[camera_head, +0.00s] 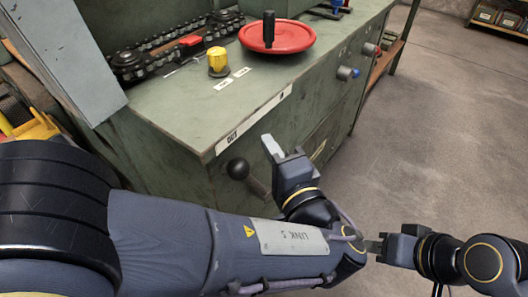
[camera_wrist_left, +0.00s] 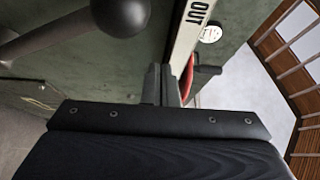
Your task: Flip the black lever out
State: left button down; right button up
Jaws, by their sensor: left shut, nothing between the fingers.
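The black lever has a round black ball knob (camera_head: 238,168) on a metal rod, sticking out from the front of the green cabinet below the "OUT" label. In the left wrist view the knob (camera_wrist_left: 120,14) and its rod show large at the upper left. My left gripper (camera_head: 271,147) is shut and empty, its fingertips to the right of the knob and apart from it. Its fingers (camera_wrist_left: 161,84) show in the middle of the left wrist view. Part of the rod is hidden behind my left gripper. My right gripper (camera_head: 373,246) is low at the right, away from the lever; its finger gap cannot be made out.
The green cabinet top (camera_head: 190,115) carries a red handwheel (camera_head: 277,38), a yellow knob (camera_head: 217,62) and a black chain (camera_head: 160,55). Grey floor (camera_head: 440,130) lies open to the right.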

pick_arm(q)
jog(key=s+d+f+b, duration=0.2)
jog(key=s+d+f, duration=0.1)
jog(key=s, duration=0.5)
jog(key=shift+d+b, duration=0.35)
jog(key=shift+d, duration=0.45)
jog(key=shift+s, duration=0.1)
